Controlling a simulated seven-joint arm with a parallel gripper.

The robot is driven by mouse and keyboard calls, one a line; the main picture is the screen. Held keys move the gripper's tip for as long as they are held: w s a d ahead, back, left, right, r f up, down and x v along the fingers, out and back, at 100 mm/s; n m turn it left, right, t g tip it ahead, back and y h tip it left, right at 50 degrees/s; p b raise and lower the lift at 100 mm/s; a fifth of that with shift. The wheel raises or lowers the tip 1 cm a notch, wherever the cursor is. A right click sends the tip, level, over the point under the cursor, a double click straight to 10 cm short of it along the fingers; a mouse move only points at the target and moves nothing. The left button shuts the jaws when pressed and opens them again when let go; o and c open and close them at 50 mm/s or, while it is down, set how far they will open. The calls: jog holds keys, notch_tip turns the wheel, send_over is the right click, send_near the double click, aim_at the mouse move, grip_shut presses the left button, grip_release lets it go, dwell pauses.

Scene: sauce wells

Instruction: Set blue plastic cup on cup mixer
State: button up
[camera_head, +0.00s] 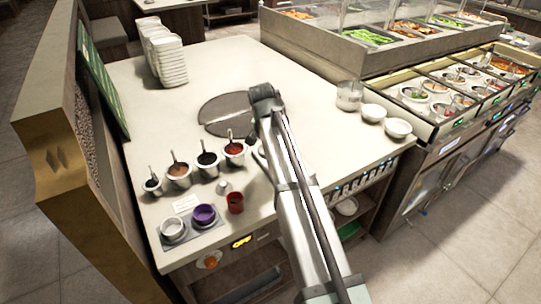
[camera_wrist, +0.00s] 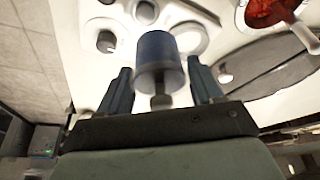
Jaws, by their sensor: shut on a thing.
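In the wrist view, my gripper (camera_wrist: 162,82) has its dark fingers on either side of the blue plastic cup (camera_wrist: 157,50), shut on it. The cup is above the pale counter. In the head view my arm hides the cup and most of the gripper, near the counter's middle. At the counter's front left, a grey pad bears a pale round holder (camera_head: 173,228) and a purple round piece (camera_head: 204,213). I cannot tell for sure which of these is the cup mixer.
Several sauce pots with spoons, one red (camera_head: 234,149), stand in a row behind the pad. A red cup (camera_head: 235,203) stands right of it. A dark round plate (camera_head: 222,108) lies farther back. White bowls (camera_head: 397,128) sit at right, stacked white dishes (camera_head: 168,62) at back left.

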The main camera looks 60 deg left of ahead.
jog(key=w+a, duration=0.2)
jog(key=a, duration=0.5)
jog(key=shift+n, duration=0.4)
jog(key=shift+w+f, duration=0.1)
jog(key=shift+f, duration=2.75)
jog(key=shift+f, duration=0.5)
jog(key=o, duration=1.1)
jog(key=shift+o, duration=0.2)
jog(key=shift+r, duration=0.15)
notch_tip(320, 180, up, 8)
